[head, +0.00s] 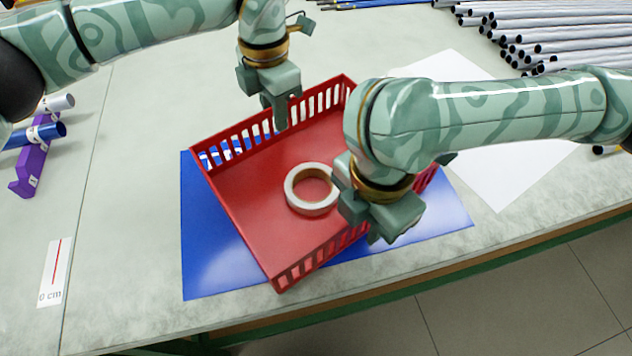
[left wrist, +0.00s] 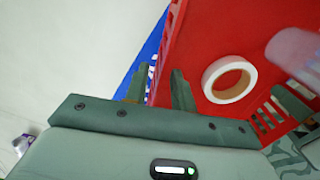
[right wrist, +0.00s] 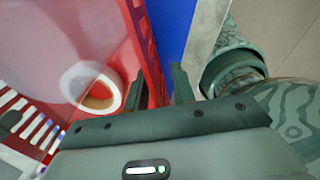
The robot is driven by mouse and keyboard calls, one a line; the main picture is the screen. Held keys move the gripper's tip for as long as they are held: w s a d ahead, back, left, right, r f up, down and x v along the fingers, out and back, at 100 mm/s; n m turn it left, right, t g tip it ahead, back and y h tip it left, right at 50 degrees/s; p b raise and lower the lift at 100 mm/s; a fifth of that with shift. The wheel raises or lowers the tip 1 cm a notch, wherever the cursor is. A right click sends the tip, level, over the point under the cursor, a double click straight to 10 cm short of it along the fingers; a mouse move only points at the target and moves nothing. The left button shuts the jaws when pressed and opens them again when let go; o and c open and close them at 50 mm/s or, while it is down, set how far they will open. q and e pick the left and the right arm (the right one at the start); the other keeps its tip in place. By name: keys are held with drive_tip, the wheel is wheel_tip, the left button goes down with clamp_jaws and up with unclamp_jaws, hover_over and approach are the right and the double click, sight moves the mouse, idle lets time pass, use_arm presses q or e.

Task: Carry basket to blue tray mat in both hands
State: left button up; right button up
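The red basket (head: 262,190) with slotted walls sits over the blue mat (head: 207,255), turned relative to it, its near corner reaching past the mat's front edge. I cannot tell if it touches the mat. A white tape roll (head: 297,200) lies inside. My left gripper (head: 282,115) is at the far wall; in the left wrist view its fingers (left wrist: 160,92) stand apart with the slotted wall between them. My right gripper (head: 374,234) is at the near right wall, which its arm partly hides; in the right wrist view its fingers (right wrist: 158,88) stand apart around the wall.
A white sheet (head: 500,165) lies right of the mat. Several grey rods (head: 550,35) are stacked at the back right. A purple holder (head: 35,155) with a blue rod (head: 35,135) and a 0 cm marker (head: 54,272) are at left. The table's front edge runs close below the mat.

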use_arm(q)
drive_tip(key=shift+w+r, duration=0.15)
drive_tip(key=shift+r, duration=0.2)
use_arm(e)
drive_tip(key=shift+w, duration=0.1)
drive_tip(key=shift+r, duration=0.3)
use_arm(q)
wheel_tip(320, 180, up, 11)
use_arm(e)
wheel_tip(320, 180, up, 11)
drive_tip(key=shift+r, duration=0.15)
use_arm(q)
drive_tip(key=shift+r, duration=0.1)
